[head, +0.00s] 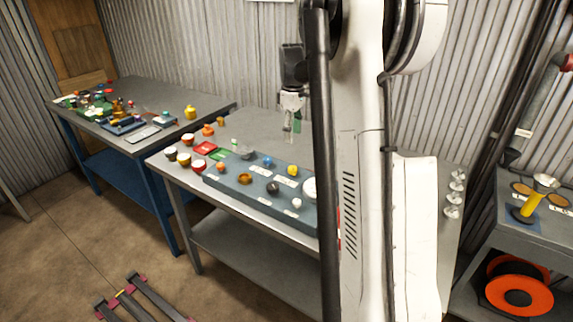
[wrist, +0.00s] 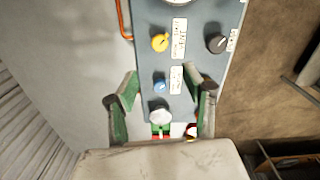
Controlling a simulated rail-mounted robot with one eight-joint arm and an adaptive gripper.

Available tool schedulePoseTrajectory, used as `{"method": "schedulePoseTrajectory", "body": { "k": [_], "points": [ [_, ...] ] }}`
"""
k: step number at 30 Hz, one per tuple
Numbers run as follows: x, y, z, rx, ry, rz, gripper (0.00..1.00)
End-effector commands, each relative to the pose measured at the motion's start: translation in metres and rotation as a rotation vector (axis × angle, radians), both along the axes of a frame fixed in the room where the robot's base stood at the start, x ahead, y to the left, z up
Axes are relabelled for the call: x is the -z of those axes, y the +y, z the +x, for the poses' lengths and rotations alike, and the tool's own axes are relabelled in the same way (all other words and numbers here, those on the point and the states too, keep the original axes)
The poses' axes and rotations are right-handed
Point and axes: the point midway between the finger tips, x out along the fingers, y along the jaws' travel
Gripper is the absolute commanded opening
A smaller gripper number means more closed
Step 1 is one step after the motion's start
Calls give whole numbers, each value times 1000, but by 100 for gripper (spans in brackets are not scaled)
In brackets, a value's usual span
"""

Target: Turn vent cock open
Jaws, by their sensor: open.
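My gripper (head: 290,128) is above the panel's far side, open and empty. In the wrist view, my open fingers (wrist: 165,88) frame the blue knob (wrist: 159,86) and a pale round knob (wrist: 160,115). The yellow knob (wrist: 160,42) and dark knob (wrist: 216,42) lie beyond.
Red and green plates (head: 205,148) and several capped jars sit left of the panel. A cluttered bench (head: 150,150) stands further left. An orange reel (head: 519,287) is on a stand at right. My column hides part of the middle bench.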

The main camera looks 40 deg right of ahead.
Motion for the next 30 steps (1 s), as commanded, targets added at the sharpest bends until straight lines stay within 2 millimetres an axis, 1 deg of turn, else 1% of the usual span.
{"method": "schedulePoseTrajectory", "body": {
  "k": [4,8,21,25,30],
  "points": [
    [10,-2,0,-3,3,1,46],
    [28,-2,0,-2,2,1,46],
    [108,-1,1,-2,2,1,46],
    [124,-1,0,-2,1,0,46],
    [136,-1,0,-2,1,0,46]
  ]
}}
